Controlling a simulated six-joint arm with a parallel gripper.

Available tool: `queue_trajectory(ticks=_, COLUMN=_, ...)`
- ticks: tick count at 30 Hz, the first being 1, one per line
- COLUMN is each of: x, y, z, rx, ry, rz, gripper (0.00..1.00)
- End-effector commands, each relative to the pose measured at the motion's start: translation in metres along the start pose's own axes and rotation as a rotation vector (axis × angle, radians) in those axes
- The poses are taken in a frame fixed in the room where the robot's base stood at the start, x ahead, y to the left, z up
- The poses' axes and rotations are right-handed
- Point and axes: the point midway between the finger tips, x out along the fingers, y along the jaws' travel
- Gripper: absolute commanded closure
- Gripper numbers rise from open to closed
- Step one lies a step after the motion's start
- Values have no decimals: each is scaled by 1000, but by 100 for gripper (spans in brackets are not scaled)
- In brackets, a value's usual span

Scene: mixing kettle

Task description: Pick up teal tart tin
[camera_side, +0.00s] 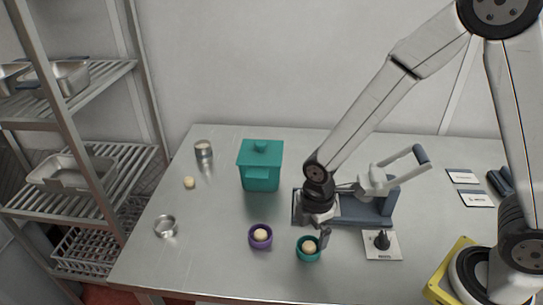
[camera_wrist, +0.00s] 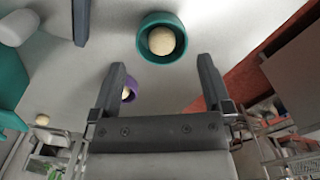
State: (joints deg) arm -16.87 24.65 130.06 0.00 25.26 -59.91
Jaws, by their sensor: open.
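The teal tart tin (camera_side: 301,254) stands upright on the table near the front edge, with a pale dough ball in it. It also shows in the wrist view (camera_wrist: 146,50), beyond the fingertips at the top. My gripper (camera_side: 323,236) is open and empty, close to the tin's upper right in the side view. In the wrist view the two fingers of my gripper (camera_wrist: 162,75) are spread wide, and the tin lies ahead of the gap. They do not appear to touch it.
A purple tin (camera_side: 260,244) with a dough ball stands left of the teal tin. A teal lidded box (camera_side: 262,172) stands behind. A grey press (camera_side: 365,205) and a white plate with a black knob (camera_side: 382,246) are close by. An empty metal tin (camera_side: 165,227) is at left.

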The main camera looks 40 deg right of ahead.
Motion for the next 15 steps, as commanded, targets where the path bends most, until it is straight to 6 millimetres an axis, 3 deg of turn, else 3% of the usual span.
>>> queue_trajectory(ticks=7, x=10, y=-1, z=0, rx=0, ry=-1, rz=-2, gripper=0)
queue_trajectory(ticks=15, x=35, y=-2, z=1, rx=0, ry=-2, rz=-3, gripper=0)
